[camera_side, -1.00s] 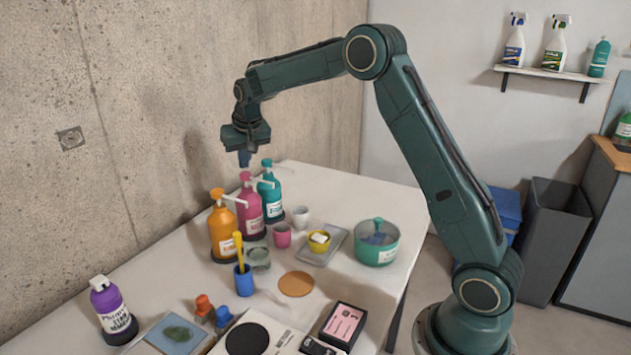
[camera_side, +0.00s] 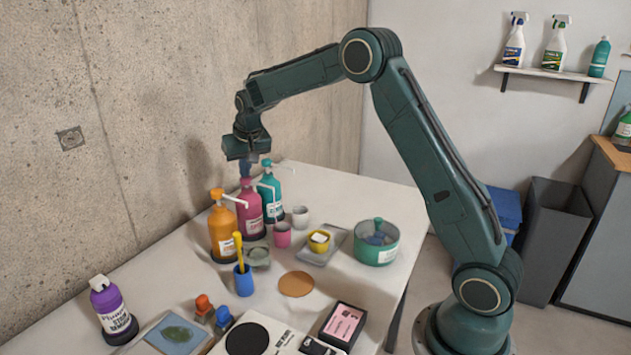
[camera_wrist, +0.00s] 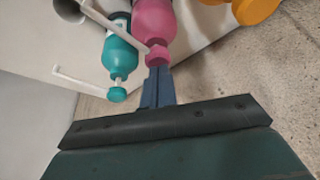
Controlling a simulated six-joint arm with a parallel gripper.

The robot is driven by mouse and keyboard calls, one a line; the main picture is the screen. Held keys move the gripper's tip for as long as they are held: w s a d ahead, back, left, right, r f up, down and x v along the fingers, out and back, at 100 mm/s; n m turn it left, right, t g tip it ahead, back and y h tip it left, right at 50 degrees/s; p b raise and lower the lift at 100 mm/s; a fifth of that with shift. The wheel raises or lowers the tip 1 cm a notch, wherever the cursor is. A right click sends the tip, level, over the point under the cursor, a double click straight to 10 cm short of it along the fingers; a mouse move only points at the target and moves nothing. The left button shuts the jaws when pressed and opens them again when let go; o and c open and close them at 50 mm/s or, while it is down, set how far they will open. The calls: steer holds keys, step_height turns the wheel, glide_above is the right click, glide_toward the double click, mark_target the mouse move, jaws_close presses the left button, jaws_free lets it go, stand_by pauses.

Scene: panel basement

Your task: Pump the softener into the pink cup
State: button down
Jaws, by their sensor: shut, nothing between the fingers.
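A pink pump bottle (camera_side: 250,212) stands between an orange pump bottle (camera_side: 222,232) and a teal pump bottle (camera_side: 271,195) by the wall; I cannot read which label says softener. The small pink cup (camera_side: 283,236) stands in front of the pink bottle, to its right. My gripper (camera_side: 245,170) is shut and empty, pointing down right at the top of the pink bottle's pump head. In the wrist view the blue fingertips (camera_wrist: 158,72) meet the pink pump head (camera_wrist: 158,55) and appear to touch it. The cup is not clear in the wrist view.
A white cup (camera_side: 300,216) stands behind the pink cup. A grey tray with a yellow cup (camera_side: 319,240) and a teal-green pot (camera_side: 377,243) lie to the right. A blue holder (camera_side: 244,280) with a yellow tool stands in front.

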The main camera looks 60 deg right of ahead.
steer(key=shift+f, duration=0.1)
stand_by(0.3)
steer(key=shift+r, duration=1.35)
steer(key=shift+f, duration=1.45)
steer(key=shift+r, duration=1.4)
steer(key=shift+r, duration=0.1)
steer(key=shift+r, duration=2.95)
